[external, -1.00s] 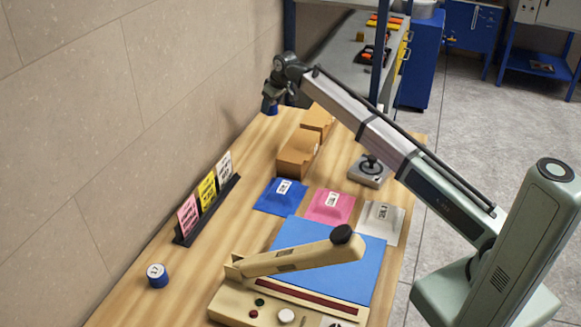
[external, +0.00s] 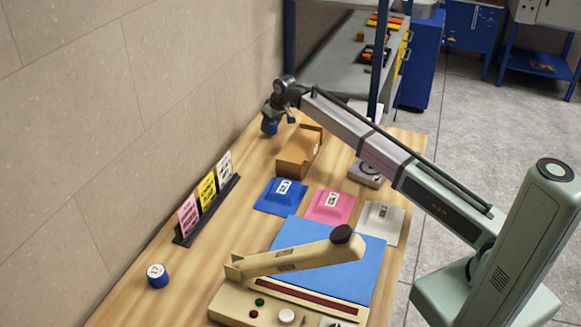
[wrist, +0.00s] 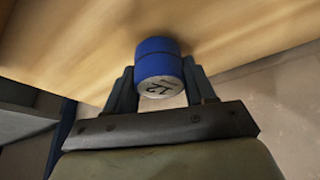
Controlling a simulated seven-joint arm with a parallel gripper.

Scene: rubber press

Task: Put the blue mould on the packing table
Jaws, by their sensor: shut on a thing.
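My gripper (external: 271,118) is shut on a blue cylinder (external: 269,127), low over the back-left part of the wooden table (external: 130,308), by the wall. In the wrist view the cylinder (wrist: 158,60) sits between both fingers (wrist: 160,80), its pale end with dark marks facing the camera. I cannot tell whether it touches the wood. A similar blue cylinder (external: 157,281) with a white top stands at the front left. A flat blue piece (external: 269,201) with a white label lies mid-table. I cannot tell which blue thing is the mould, or which surface is the packing table.
An open cardboard box (external: 293,161) stands right of my gripper. Pink (external: 319,213) and white (external: 376,231) flat pieces lie beside the blue one. A beige lever press (external: 290,262), a blue mat (external: 350,279) and a card rack (external: 211,212) stand nearer. A grey bench (external: 345,62) is behind.

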